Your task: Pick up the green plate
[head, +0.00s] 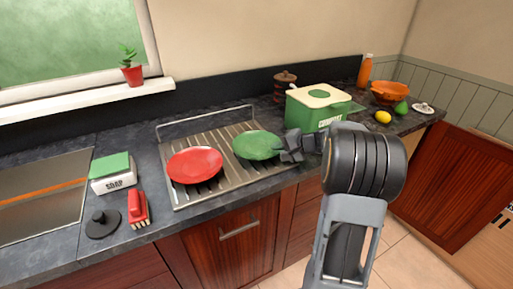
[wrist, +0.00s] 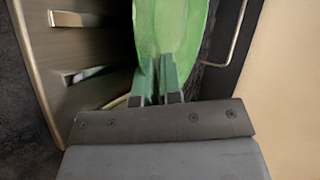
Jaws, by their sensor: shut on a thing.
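The green plate (head: 256,146) is on the right part of the metal drying rack (head: 176,199) in the head view. My gripper (head: 284,149) reaches it from the right and is shut on its right edge. In the wrist view the green plate (wrist: 172,30) extends away from the two fingers (wrist: 157,80), which pinch its near rim. I cannot tell whether the plate is lifted clear of the rack.
A red plate (head: 195,165) lies on the rack left of the green plate. A green compost box (head: 312,110) stands close behind my gripper. A soap box (head: 113,174), red brush (head: 138,208) and black sink plug (head: 103,224) sit at left.

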